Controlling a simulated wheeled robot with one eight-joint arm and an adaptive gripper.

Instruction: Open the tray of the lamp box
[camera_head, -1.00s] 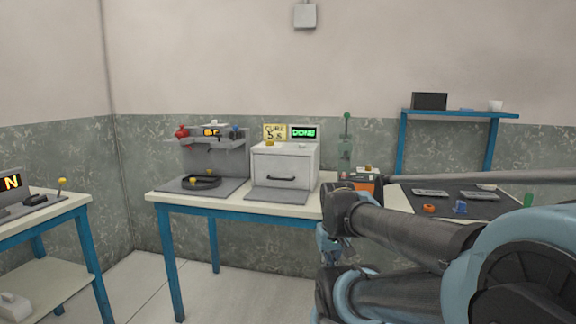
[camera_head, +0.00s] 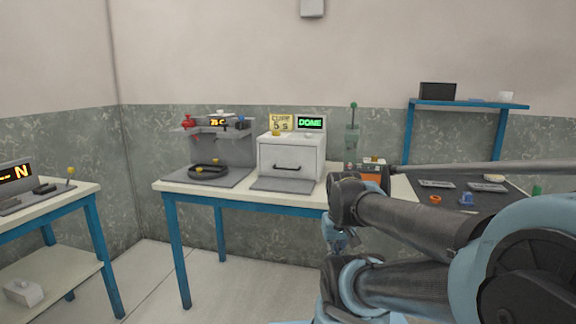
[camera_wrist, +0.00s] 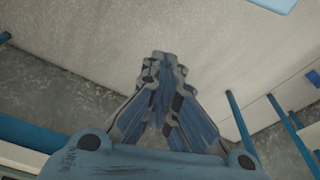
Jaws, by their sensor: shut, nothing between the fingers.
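The lamp box (camera_head: 290,158) is a white box on the middle table in the head view. Its front tray has a dark handle (camera_head: 290,167) and looks shut. A green display (camera_head: 310,122) above it reads DONE, beside a yellow note (camera_head: 281,122) that reads CURE 5 s. A grey plate (camera_head: 285,185) lies in front of the box. In the wrist view my gripper (camera_wrist: 163,58) is shut and empty, pointing at wall and floor, away from the box. In the head view my arm is at the right, in front of the table; the fingers are not clear there.
Left of the box stands a grey station with a black ring (camera_head: 208,171) and a red item (camera_head: 188,121). An orange device (camera_head: 371,170) is right of it. A dark mat (camera_head: 470,187) holds small parts. Open floor (camera_head: 240,285) lies before the table.

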